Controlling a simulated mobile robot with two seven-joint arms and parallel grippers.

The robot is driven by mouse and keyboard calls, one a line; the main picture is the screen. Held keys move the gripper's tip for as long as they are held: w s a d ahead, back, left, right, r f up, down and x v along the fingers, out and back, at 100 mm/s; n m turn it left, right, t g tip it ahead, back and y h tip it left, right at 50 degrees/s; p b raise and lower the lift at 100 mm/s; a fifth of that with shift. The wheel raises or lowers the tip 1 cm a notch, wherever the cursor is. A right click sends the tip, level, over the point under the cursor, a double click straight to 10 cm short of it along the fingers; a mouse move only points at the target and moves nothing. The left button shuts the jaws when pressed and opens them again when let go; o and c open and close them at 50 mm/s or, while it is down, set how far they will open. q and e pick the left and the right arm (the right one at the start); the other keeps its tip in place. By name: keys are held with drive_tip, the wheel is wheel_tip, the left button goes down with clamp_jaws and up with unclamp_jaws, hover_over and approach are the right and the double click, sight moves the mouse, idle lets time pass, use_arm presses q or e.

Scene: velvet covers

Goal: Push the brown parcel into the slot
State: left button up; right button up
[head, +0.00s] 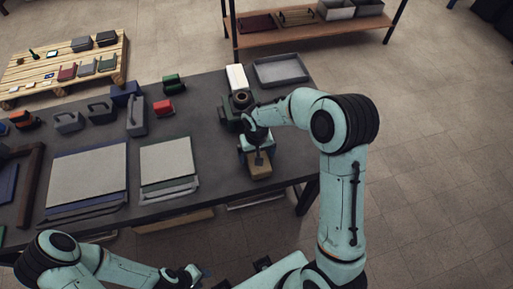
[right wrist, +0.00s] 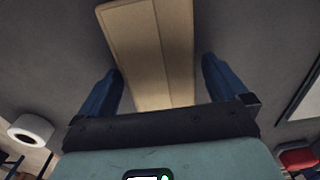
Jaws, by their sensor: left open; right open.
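The brown parcel (head: 261,172), a plain box, lies at the table's front edge, right of centre in the head view. My right gripper (head: 257,157) is just above and behind it, partly covering it. In the right wrist view the parcel (right wrist: 150,45) runs from the top edge down between the two blue fingers of the open gripper (right wrist: 161,75). My left gripper (head: 197,273) is low in the head view, open and empty, off the table. I cannot make out the slot; the right arm hides some of the table.
Pale flat panels (head: 167,160) lie left of the parcel. Grey handled blocks (head: 136,116) and a red box (head: 163,107) stand farther back.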

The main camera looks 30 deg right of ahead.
drive_tip(key=shift+f, duration=0.2)
drive_tip(key=c, duration=1.2)
use_arm(q)
drive_tip(key=shift+s+f, duration=0.1)
drive_tip(key=shift+f, duration=0.1)
drive_tip(key=shift+r, duration=0.1)
use_arm(e)
drive_tip(key=shift+w, duration=0.1)
use_arm(q)
drive_tip(key=shift+w+r+p, duration=0.55)
drive_tip(key=shift+w+r, duration=0.15)
drive_tip(key=shift+r, duration=0.1)
use_arm(e)
drive_tip(key=shift+w+d, duration=0.2)
drive_tip(key=shift+w, duration=0.55)
drive_tip(key=shift+w+d, duration=0.15)
drive_tip(key=shift+w, duration=0.55)
